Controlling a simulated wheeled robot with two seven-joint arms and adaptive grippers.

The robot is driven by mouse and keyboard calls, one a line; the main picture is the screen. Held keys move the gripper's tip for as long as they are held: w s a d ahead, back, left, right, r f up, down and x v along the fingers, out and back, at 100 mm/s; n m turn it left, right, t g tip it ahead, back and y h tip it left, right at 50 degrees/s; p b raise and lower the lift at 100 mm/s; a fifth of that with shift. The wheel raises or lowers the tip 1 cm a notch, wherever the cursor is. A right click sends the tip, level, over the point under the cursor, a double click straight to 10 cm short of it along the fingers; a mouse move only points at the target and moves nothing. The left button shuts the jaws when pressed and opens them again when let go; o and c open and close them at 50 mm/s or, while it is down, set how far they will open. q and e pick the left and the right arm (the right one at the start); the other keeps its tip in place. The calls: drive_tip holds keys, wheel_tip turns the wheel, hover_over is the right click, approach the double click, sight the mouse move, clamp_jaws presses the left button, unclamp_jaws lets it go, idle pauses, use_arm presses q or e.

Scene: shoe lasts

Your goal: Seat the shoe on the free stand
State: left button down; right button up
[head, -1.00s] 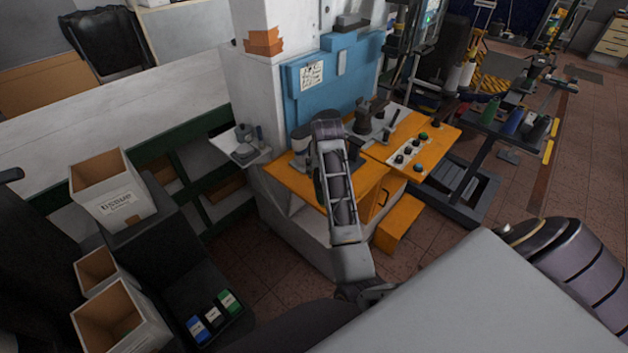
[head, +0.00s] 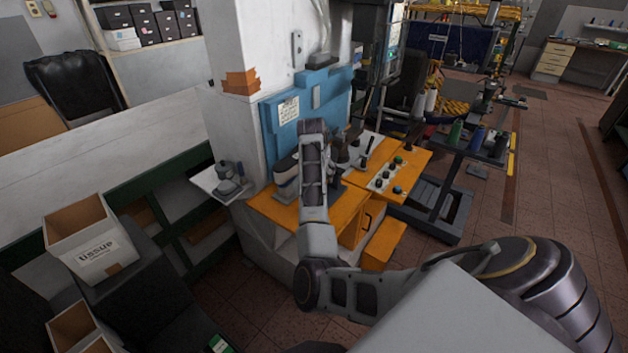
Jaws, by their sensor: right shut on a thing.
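My right arm reaches in from the lower right to the blue and orange workstation (head: 310,100). Its wrist is over the orange worktop (head: 275,211). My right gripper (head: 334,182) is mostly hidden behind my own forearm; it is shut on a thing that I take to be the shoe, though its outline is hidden. A pale and dark shape (head: 287,178) stands just left of the wrist, and dark brown shapes (head: 352,146) stand just right of it. I cannot tell which of these is a stand or a shoe. My left gripper is out of view.
A control panel with buttons (head: 390,172) lies right of the wrist. A small side shelf (head: 216,187) juts out left of the worktop. A white pillar (head: 225,110) rises behind. Open tiled floor lies right.

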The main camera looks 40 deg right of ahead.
drive_tip(key=d+r, duration=0.1)
drive_tip(key=w+d+r+m, duration=0.1)
drive_tip(key=shift+w+d+r+m+g, duration=0.1)
drive_tip(key=shift+w+d+m+g, duration=0.1)
drive_tip(key=shift+d+m+g, duration=0.15)
drive_tip(key=shift+w+d+r+m+g+h, duration=0.15)
drive_tip(key=shift+w+d+r+m, duration=0.25)
drive_tip(key=shift+d+r, duration=0.2)
drive_tip(key=shift+w+d+r+m+g+h, duration=0.15)
drive_tip(key=shift+w+d+r+m, duration=0.15)
drive_tip(key=shift+d+r+m, duration=0.2)
drive_tip(key=shift+f, duration=0.25)
drive_tip(key=shift+f+b, duration=1.3)
drive_tip(key=shift+b, duration=0.5)
drive_tip(key=shift+f, duration=0.3)
drive_tip(key=shift+f+b, duration=0.3)
drive_tip(key=shift+f, duration=2.05)
drive_tip(key=shift+f, duration=0.25)
